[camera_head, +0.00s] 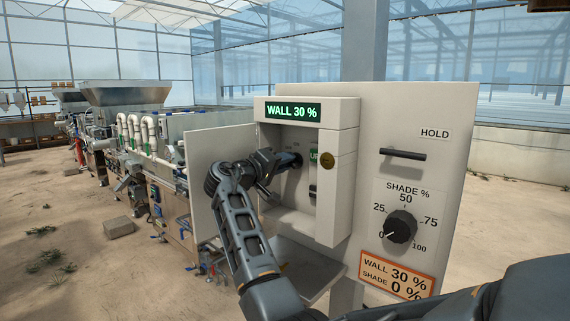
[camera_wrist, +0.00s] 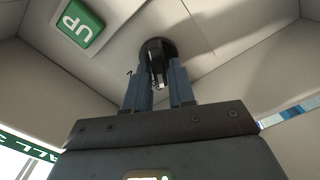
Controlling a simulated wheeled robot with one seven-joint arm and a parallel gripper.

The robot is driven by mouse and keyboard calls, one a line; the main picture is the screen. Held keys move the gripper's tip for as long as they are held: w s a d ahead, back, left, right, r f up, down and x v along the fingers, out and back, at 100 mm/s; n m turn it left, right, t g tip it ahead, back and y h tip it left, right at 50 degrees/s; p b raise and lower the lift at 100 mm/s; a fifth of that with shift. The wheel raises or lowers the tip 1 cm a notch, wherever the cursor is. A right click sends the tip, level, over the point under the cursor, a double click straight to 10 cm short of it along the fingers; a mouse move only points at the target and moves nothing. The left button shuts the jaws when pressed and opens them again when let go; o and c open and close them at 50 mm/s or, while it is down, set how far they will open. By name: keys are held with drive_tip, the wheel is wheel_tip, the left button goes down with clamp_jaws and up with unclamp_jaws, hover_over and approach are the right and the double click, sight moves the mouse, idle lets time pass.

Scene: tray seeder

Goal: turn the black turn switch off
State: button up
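The black turn switch (camera_wrist: 158,47) is on the back wall inside the open box of the control cabinet, and its round black body shows in the wrist view. My gripper (camera_wrist: 160,72) reaches into the box with one finger on each side of the switch's handle. The fingertips are at the switch, but I cannot tell whether they press on it. In the head view my gripper (camera_head: 291,161) hides most of the switch. The switch's pointing direction is not clear.
A green UP sign (camera_wrist: 80,23) is beside the switch. The box's open door (camera_head: 212,165) stands left of my arm, and its side wall (camera_head: 338,190) is close on the right. A SHADE dial (camera_head: 401,227) and a black handle (camera_head: 403,155) are on the front panel. The green display (camera_head: 293,112) reads WALL 30 %.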

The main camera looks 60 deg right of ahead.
drive_tip(key=shift+o, duration=1.4)
drive_tip(key=shift+s, duration=0.1)
drive_tip(key=b+v, duration=0.1)
drive_tip(key=v, duration=0.6)
drive_tip(key=shift+a+b, duration=0.4)
